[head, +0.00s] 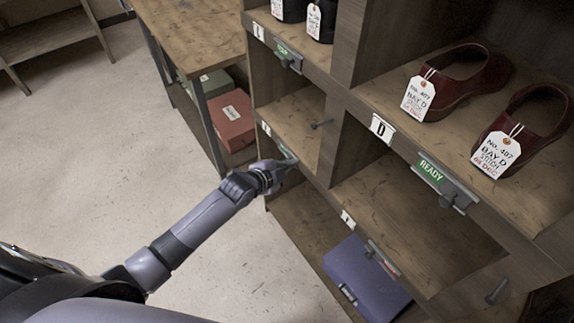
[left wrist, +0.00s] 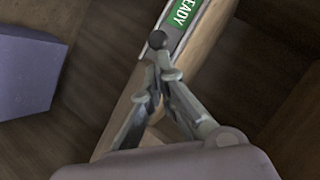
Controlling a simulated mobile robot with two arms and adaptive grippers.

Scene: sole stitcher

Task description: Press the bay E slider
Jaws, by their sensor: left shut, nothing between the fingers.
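My left gripper (head: 285,165) is shut and empty at the front edge of the middle-left shelf bay. A slider plate (head: 286,152) sits on that edge, just above the fingertips and partly hidden by the gripper. The bay's small white label (head: 266,128) is too small to read for sure. In the left wrist view the closed fingertips (left wrist: 160,75) are at the slider's dark round knob (left wrist: 157,40), and I cannot tell whether they touch it. A green READY sign (left wrist: 182,14) shows on the slider beyond the knob. My right gripper is not in view.
Bay D's label (head: 381,128) and READY slider (head: 440,180) are to the right, below dark red tagged shoes (head: 468,75). A purple box (head: 362,278) sits in the lower bay. A red box (head: 232,120) lies under the workbench (head: 190,35). Open floor (head: 100,170) is at left.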

